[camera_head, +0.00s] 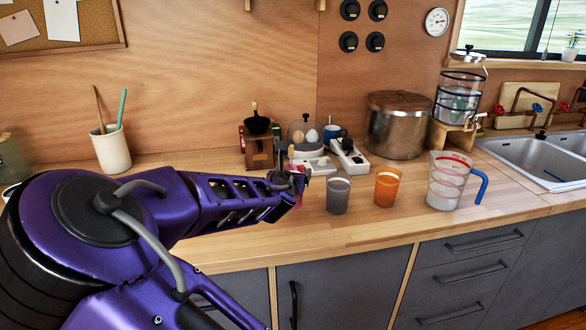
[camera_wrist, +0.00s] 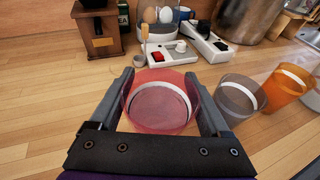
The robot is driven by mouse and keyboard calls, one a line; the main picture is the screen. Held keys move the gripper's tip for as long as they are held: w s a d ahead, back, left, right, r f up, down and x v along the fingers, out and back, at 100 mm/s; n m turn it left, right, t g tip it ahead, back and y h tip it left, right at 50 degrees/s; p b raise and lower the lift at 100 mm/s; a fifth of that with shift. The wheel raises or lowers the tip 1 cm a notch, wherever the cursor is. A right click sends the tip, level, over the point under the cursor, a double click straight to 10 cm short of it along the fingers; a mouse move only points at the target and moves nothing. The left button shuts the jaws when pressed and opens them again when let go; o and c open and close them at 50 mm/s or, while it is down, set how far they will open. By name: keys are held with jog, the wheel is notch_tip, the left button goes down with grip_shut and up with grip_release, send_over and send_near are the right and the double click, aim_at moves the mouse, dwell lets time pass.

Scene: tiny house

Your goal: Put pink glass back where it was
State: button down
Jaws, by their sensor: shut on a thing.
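The pink glass (camera_wrist: 160,105) is a translucent pink-red tumbler. In the wrist view it sits between the two fingers of my gripper (camera_wrist: 163,100), which is shut on it. In the head view only a sliver of the pink glass (camera_head: 299,198) shows beside my gripper (camera_head: 298,182), and my arm hides the rest. The glass is upright or nearly so, over the wooden counter (camera_wrist: 45,95). I cannot tell whether its base touches the wood. A grey glass (camera_head: 338,195) stands just to its right, apart from it.
An orange glass (camera_head: 387,187) and a measuring jug (camera_head: 446,182) stand further right. Behind are a coffee grinder (camera_head: 260,153), a power strip (camera_head: 348,157) and a metal pot (camera_head: 397,130). The counter left of the pink glass is clear in the wrist view.

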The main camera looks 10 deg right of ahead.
jog(key=shift+f+b, duration=0.35)
jog(key=shift+f, duration=1.25)
jog(key=shift+f, duration=0.1)
grip_release()
jog(key=p+v, duration=0.3)
jog(key=v, duration=0.9)
